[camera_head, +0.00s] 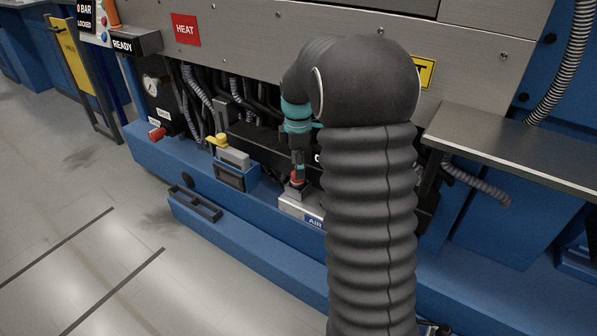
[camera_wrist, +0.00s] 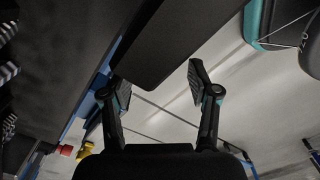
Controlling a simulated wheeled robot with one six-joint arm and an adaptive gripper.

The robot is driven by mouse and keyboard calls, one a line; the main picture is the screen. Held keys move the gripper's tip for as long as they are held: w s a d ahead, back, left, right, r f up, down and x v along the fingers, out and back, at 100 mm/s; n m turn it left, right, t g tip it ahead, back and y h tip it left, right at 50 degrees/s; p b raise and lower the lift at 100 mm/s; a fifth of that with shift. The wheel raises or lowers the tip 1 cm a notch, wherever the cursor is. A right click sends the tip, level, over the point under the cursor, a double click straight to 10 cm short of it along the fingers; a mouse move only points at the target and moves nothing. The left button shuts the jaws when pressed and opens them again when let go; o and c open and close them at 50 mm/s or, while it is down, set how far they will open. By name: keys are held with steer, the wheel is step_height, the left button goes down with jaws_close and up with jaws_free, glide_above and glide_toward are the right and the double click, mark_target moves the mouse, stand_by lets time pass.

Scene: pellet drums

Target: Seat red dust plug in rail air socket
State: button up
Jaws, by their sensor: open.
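In the head view a small red plug (camera_head: 297,177) stands at the top of the silver block labelled AIR (camera_head: 296,205), on the blue rail. Its lower end is dark and small, so I cannot tell how deep it sits in the socket. My gripper (camera_head: 298,165) points down right over the plug, its fingertips close to it; whether they touch it I cannot tell. In the wrist view my gripper (camera_wrist: 155,86) has its two fingers spread apart, with no red plug visible between them. My arm hides part of the block's right side.
A grey box with a yellow top (camera_head: 233,157) sits in a blue holder left of the block. A red-ended fitting (camera_head: 157,133) is farther left. Hoses (camera_head: 196,85) hang behind under the machine panel. A metal shelf (camera_head: 510,140) juts out at right. The floor at left is clear.

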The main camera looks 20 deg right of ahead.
step_height(320, 180, up, 8)
steer(key=s+a+r+m+t, duration=0.2)
steer(key=s+a+r+m, duration=0.3)
steer(key=s, duration=0.3)
steer(key=s+a+m+t, duration=0.1)
steer(key=s+a+m, duration=0.1)
steer(key=s, duration=0.5)
steer(key=s+a+f+m+t, duration=0.1)
steer(key=s+a+m, duration=0.1)
steer(key=s+m, duration=0.2)
steer(key=s+a+m+t, duration=0.1)
steer(key=s+m, duration=0.3)
steer(key=s, duration=0.6)
steer(key=shift+s+a+f+t+p, duration=0.15)
steer(key=shift+a+f+t+p, duration=0.2)
steer(key=shift+a, duration=0.5)
